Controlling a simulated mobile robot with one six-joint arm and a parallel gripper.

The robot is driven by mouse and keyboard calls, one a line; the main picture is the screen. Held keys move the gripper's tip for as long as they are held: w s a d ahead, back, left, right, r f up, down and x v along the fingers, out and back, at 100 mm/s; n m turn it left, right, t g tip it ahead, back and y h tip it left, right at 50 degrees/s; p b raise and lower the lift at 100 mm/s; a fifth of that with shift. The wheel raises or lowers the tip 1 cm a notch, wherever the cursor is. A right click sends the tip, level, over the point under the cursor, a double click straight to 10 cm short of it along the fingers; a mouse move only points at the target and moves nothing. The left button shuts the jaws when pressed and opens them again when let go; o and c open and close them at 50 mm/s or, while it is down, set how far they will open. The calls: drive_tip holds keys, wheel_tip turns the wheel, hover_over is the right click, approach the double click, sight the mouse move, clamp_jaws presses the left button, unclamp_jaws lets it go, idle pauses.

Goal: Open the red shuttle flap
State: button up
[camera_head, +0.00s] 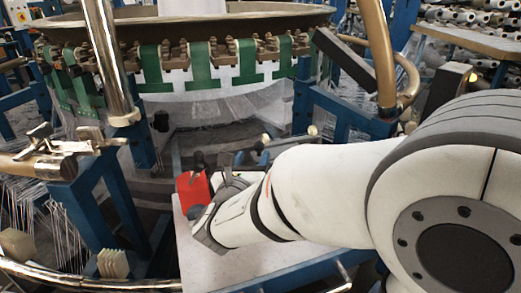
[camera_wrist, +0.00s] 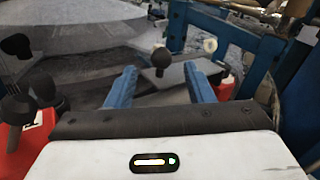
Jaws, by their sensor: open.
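A red shuttle part (camera_head: 192,194), which I take to be the flap, stands on the pale panel left of my arm's end in the head view. In the wrist view a red piece with black knobs is at the left edge (camera_wrist: 28,140), and another red piece (camera_wrist: 226,88) shows at the right. My gripper (camera_wrist: 160,74) is open, its two blue fingers apart. A black round knob (camera_wrist: 161,58) on a short stem appears between and beyond the fingertips; I cannot tell whether it touches them.
The loom's round ring (camera_head: 190,25) with green straps hangs above. A metal post (camera_head: 108,60) and blue frame bars (camera_head: 110,190) stand left. A curved bronze tube (camera_head: 377,50) rises above my arm. The pale panel (camera_head: 245,268) below my wrist is mostly clear.

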sight(257, 149)
drive_tip(key=b+x, duration=0.1)
drive_tip(key=x, duration=0.5)
drive_tip(key=shift+w+d, duration=0.15)
drive_tip(key=shift+w, duration=0.05)
clamp_jaws()
idle(0.4)
